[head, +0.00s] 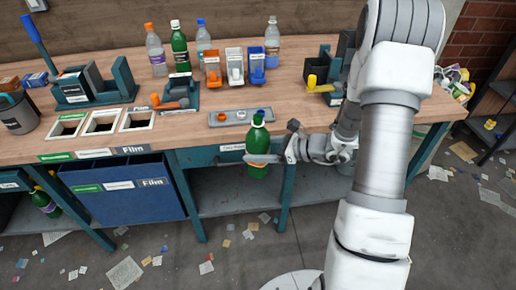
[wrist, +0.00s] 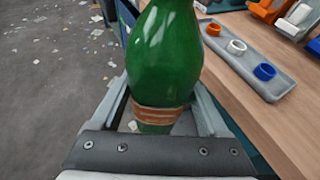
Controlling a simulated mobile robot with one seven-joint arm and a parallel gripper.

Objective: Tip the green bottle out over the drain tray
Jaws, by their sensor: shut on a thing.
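The green bottle (head: 257,142) is upright in my gripper (head: 262,158), just in front of the bench's front edge. In the wrist view the bottle (wrist: 165,55) stands between the two fingers, with a brown-orange band low on it. A shallow grey tray (head: 231,120) lies on the bench behind the bottle. In the wrist view this tray (wrist: 268,88) holds an orange, a white and a blue ring-shaped piece. I cannot tell whether it is the drain tray; no other tray is clearly one.
Several bottles stand at the back of the bench, including another green one (head: 179,48). Orange, white and blue dispensers (head: 234,65) stand before them. Three framed openings (head: 101,122) are at left, above a blue bin (head: 128,190). Paper scraps litter the floor.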

